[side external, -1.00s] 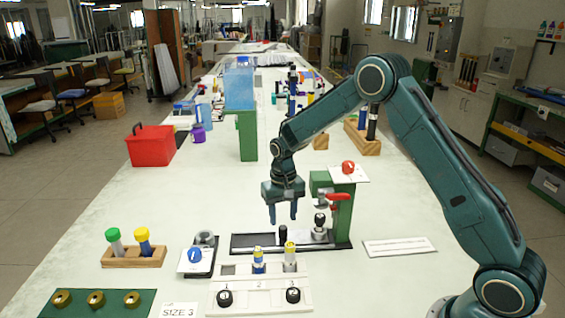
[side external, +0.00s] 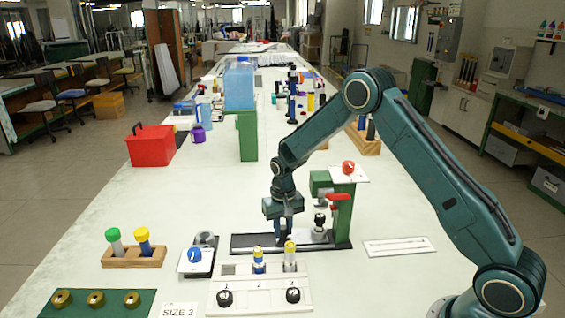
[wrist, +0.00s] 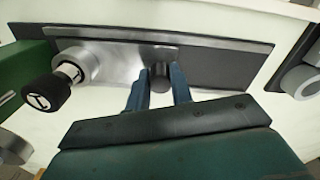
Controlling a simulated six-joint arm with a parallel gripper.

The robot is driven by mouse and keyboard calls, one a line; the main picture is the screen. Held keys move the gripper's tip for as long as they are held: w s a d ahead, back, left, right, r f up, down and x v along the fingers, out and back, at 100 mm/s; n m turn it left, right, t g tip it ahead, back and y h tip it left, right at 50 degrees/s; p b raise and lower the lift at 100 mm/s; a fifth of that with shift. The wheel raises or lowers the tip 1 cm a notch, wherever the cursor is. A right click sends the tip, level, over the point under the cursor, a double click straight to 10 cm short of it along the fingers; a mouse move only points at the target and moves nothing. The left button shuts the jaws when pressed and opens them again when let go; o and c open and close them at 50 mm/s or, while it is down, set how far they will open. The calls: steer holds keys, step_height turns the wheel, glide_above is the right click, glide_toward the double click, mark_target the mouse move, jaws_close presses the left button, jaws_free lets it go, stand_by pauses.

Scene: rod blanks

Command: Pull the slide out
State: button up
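The slide fixture is a long dark base (side external: 245,243) on the bench, with a grey metal plate (wrist: 115,62) along it in the wrist view. A short black post (wrist: 160,76) stands up at the end of that plate. My gripper (side external: 282,238) is low over the base, pointing down. In the wrist view its two blue fingers (wrist: 160,82) stand one on each side of the post, close against it. In the side view the fingers mostly hide the post.
A black-knobbed plunger (side external: 320,222) and a red-handled clamp (side external: 338,197) on a green stand (side external: 343,220) are close to the right. A pale panel (side external: 260,288) with knobs and two rods lies in front. A white plate (side external: 398,247) lies to the right.

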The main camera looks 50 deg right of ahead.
steer(key=shift+w, duration=0.1)
jaws_close()
steer(key=w+a, duration=0.8)
steer(key=shift+w+r, duration=0.1)
steer(key=o, duration=0.9)
jaws_free()
steer(key=shift+a, duration=0.1)
